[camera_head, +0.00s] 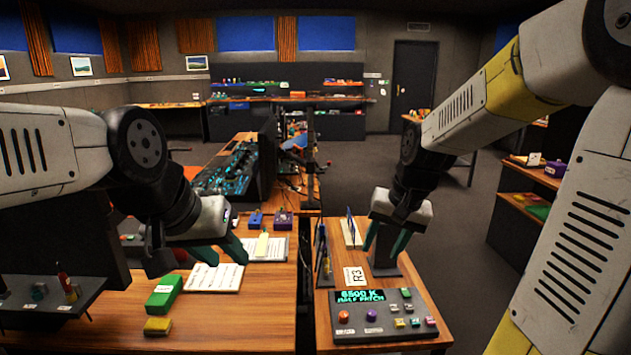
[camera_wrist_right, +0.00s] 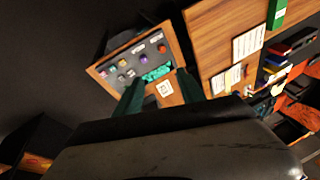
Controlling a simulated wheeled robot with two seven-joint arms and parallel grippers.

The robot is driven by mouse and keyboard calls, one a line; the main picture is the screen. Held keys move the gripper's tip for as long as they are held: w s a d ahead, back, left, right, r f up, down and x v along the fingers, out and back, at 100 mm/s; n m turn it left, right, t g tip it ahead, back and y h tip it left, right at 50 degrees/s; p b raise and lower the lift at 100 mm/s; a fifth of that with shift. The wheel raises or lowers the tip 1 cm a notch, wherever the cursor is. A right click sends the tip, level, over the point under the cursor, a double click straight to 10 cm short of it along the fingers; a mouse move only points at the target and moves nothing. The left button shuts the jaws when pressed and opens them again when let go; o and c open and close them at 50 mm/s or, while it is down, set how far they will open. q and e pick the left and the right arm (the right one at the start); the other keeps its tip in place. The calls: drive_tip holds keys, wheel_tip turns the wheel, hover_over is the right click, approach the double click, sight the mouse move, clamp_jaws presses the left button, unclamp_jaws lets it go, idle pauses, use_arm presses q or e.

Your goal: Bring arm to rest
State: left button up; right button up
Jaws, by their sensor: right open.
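My right gripper (camera_head: 382,252) hangs above the right-hand desk, behind the trackball panel (camera_head: 384,318). Its two teal fingers are apart with nothing between them. The panel is a dark box with a lit green display, an orange ball, a purple ball and several small buttons. In the right wrist view the open fingers (camera_wrist_right: 160,92) point toward the panel (camera_wrist_right: 128,62), which shows beyond them. My left gripper (camera_head: 228,262) is over the left-hand desk, near a white printed sheet (camera_head: 215,278). Its teal fingers are spread and hold nothing that I can see.
A green box (camera_head: 164,293) and a yellow block (camera_head: 158,325) lie on the left desk. A card marked R3 (camera_head: 355,276) lies behind the panel. A dark tool rack (camera_head: 45,298) is at the left edge. Open floor (camera_head: 450,230) lies right of the desk.

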drive_tip(key=s+r+n+t, duration=0.1)
drive_tip(key=s+r, duration=0.3)
drive_tip(key=s, duration=0.3)
drive_tip(key=s+r+n+t, duration=0.1)
drive_tip(key=s+r+t, duration=0.1)
drive_tip(key=s, duration=0.5)
drive_tip(key=shift+s+a+r+n, duration=0.15)
drive_tip(key=shift+a+r+n, duration=0.2)
drive_tip(key=shift+r, duration=0.55)
drive_tip(key=shift+d, duration=0.1)
idle(1.6)
